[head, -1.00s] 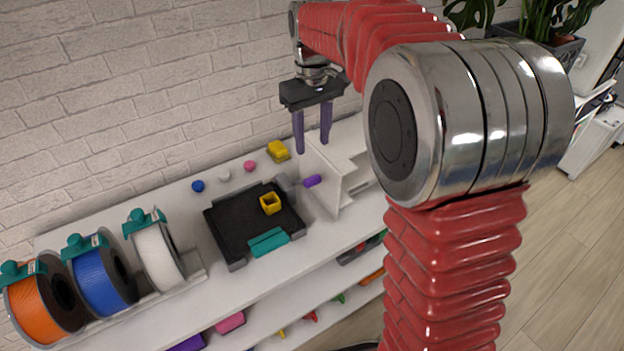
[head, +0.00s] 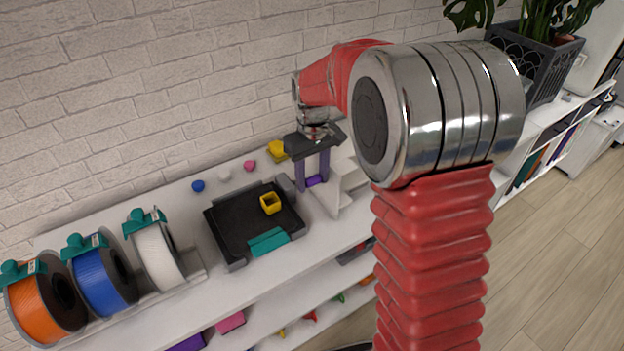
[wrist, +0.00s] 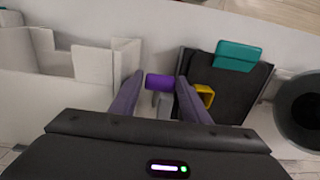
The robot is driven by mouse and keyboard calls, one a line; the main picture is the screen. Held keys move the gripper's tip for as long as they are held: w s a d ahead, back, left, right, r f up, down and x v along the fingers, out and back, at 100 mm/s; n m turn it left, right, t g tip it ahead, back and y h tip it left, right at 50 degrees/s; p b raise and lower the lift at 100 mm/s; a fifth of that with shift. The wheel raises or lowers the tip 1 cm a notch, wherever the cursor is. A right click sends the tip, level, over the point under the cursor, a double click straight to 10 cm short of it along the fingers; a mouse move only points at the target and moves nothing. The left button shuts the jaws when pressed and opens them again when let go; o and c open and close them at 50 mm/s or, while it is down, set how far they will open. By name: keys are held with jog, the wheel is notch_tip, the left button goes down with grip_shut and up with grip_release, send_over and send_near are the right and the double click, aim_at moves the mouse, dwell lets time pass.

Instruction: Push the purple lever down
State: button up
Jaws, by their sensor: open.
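The purple lever (head: 316,181) is a short rounded bar beside the white partitioned holder (head: 335,204), at the right of the black bed. My gripper (head: 311,186) points down over it with its two purple fingers apart. In the wrist view the lever (wrist: 160,83) shows between the tips of my open gripper (wrist: 158,78). A small grey part shows below the lever there. I cannot tell whether either finger touches the lever. In the head view the fingers hide part of it.
The black bed (head: 237,222) holds a yellow hollow cube (head: 270,204) and a teal block (head: 268,242). Blue, white and pink knobs and a yellow piece (head: 277,151) lie along the wall. Filament spools (head: 104,279) stand at the left. The brick wall is close behind.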

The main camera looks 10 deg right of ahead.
jog(key=shift+f, duration=0.4)
jog(key=shift+c, duration=0.2)
grip_shut()
